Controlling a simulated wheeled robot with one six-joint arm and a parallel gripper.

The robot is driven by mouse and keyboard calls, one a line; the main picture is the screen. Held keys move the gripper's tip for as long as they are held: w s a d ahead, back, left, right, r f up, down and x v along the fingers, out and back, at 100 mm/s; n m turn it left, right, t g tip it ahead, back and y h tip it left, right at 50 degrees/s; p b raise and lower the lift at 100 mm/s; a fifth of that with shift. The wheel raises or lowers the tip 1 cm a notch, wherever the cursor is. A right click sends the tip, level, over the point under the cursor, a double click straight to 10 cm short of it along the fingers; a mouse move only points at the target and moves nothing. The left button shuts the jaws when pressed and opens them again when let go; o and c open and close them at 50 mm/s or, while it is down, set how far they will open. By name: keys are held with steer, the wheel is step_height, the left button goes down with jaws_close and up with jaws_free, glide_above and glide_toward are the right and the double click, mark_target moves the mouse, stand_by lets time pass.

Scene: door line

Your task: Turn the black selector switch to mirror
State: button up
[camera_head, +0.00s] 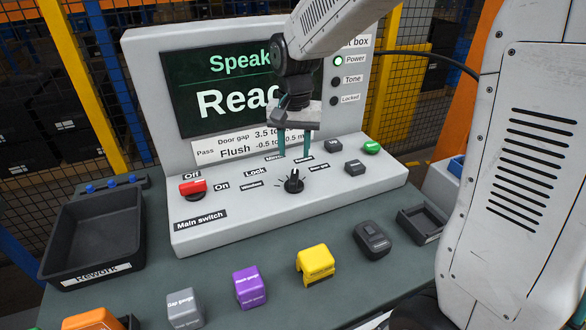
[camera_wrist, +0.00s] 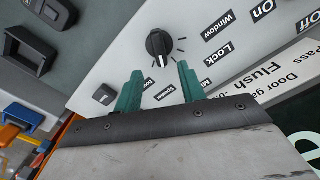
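The black selector switch (camera_head: 294,182) is a round knob on the light sloped panel, also in the wrist view (camera_wrist: 158,44). Its white mark points down in the wrist view, towards a small label (camera_wrist: 165,93) between my fingers that I cannot read surely. The mirror label (camera_head: 274,158) lies left of that in the head view; in the wrist view a finger partly covers it (camera_wrist: 205,83). My gripper (camera_head: 294,154) has two green fingers, apart and empty, pointing down at the panel just behind the knob. In the wrist view the fingertips (camera_wrist: 160,70) are close to the knob, not around it.
A red main switch (camera_head: 193,187) is left of the knob. Dark buttons (camera_head: 353,167) and a green button (camera_head: 371,147) are to the right. The screen (camera_head: 225,90) stands behind. Yellow (camera_head: 316,262), purple (camera_head: 250,287) and grey (camera_head: 184,308) blocks and a black bin (camera_head: 93,235) surround the panel.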

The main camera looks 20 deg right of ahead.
mark_target(294, 174)
step_height(294, 174, down, 8)
steer(key=shift+r, duration=0.25)
jaws_close()
